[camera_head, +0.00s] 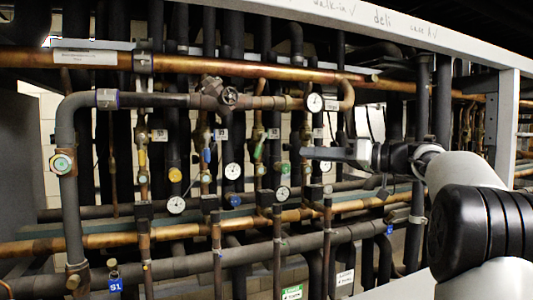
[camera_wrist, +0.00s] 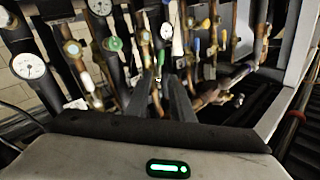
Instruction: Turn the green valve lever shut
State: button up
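The green valve lever (camera_head: 259,150) hangs tilted on a copper-coloured vertical pipe near the middle of the rack in the head view. In the wrist view a small green piece, probably this lever (camera_wrist: 160,57), shows just beyond the fingertips. My gripper (camera_head: 302,153) reaches in from the right, pointing left, with its tips to the right of the lever and apart from it in the picture. In the wrist view my gripper (camera_wrist: 162,80) has two dark fingers with a gap between them and nothing held. How far the tips are from the lever in depth is unclear.
A blue lever (camera_head: 207,155) and a yellow lever (camera_head: 142,158) sit on pipes to the left. Dial gauges (camera_head: 233,171) stand close by. A horizontal copper pipe (camera_head: 220,68) crosses above. A white frame post (camera_head: 506,125) stands at right. Free room among the pipes is narrow.

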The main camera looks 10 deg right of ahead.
aim_at(257, 151)
jog(key=p+x, duration=0.5)
jog(key=x, duration=1.2)
jog(key=shift+w+a, duration=0.1)
jog(key=shift+a, duration=0.1)
grip_shut()
